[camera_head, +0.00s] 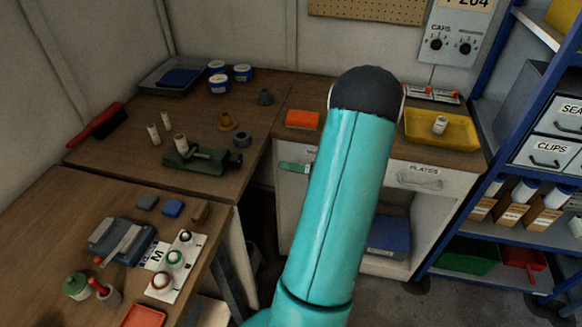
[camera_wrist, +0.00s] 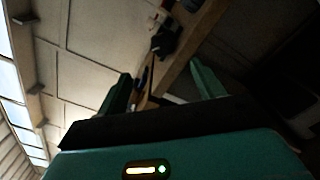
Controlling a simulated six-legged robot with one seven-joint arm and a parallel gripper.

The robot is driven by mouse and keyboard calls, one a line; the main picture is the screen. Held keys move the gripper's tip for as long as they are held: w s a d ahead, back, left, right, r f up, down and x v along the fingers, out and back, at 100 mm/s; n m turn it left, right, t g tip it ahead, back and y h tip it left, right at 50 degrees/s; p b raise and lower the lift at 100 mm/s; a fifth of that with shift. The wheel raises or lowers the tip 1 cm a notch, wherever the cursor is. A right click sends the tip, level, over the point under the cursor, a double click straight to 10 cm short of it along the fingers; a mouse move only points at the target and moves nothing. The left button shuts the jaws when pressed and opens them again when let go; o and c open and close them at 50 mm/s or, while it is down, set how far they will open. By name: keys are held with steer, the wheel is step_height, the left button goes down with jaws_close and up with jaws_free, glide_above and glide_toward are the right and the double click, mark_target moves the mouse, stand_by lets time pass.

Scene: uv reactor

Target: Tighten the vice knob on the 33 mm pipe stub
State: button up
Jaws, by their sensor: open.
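A dark green vice (camera_head: 205,160) sits on the back wooden bench, near its front edge. A short pale pipe stub (camera_head: 180,143) stands upright at its left end; whether the jaws touch it I cannot tell. My gripper (camera_wrist: 162,84) shows only in the wrist view. Its two green fingers are wide apart, with nothing held between them. It points toward walls and a bench edge, and I cannot pick out the vice there. In the head view my teal arm rises at the centre, and its gripper is not visible.
Two more pale stubs (camera_head: 153,135) (camera_head: 166,120) stand left of the vice. A red brush (camera_head: 97,125), blue-white tins (camera_head: 219,84) and an orange-yellow fitting (camera_head: 227,121) share the bench. A yellow tray (camera_head: 460,133) is on the right counter. Blue shelving (camera_head: 490,120) stands far right.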

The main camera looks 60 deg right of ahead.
steer(key=shift+s, duration=0.1)
steer(key=v, duration=1.3)
steer(key=shift+s, duration=0.3)
steer(key=shift+d, duration=0.1)
steer(key=n, duration=1)
glide_toward(240, 162)
steer(key=x, duration=1)
steer(key=shift+w, duration=0.4)
steer(key=c, duration=1)
